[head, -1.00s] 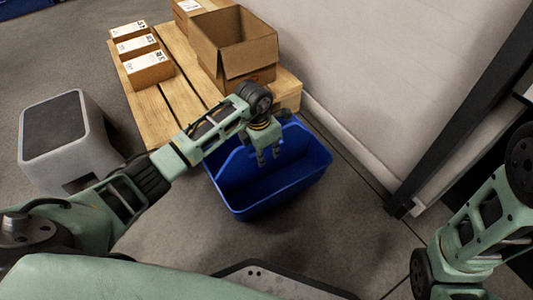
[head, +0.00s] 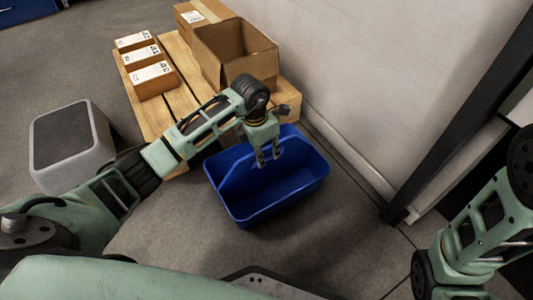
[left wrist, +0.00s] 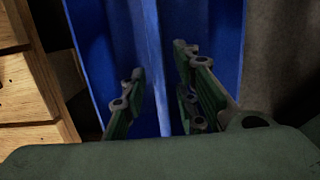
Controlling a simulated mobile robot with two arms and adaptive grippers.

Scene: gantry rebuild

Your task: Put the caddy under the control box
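The blue caddy (head: 292,199) stands on the floor in front of the pallet, an open tub with a tall middle divider. My left gripper (head: 268,160) points down over it from above. In the left wrist view the two fingers (left wrist: 160,98) are open and apart, one on each side of the pale edge of the caddy's divider (left wrist: 152,45). Whether a finger touches the divider I cannot tell. My right arm shows at the right edge of the head view, but its gripper is out of view. I cannot make out a control box.
A wooden pallet (head: 148,112) behind the caddy carries an open cardboard box (head: 222,62), a closed carton (head: 188,18) and small labelled boxes (head: 153,82). A grey block (head: 75,145) stands left. A white wall and dark post (head: 455,120) are right. Floor before the caddy is clear.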

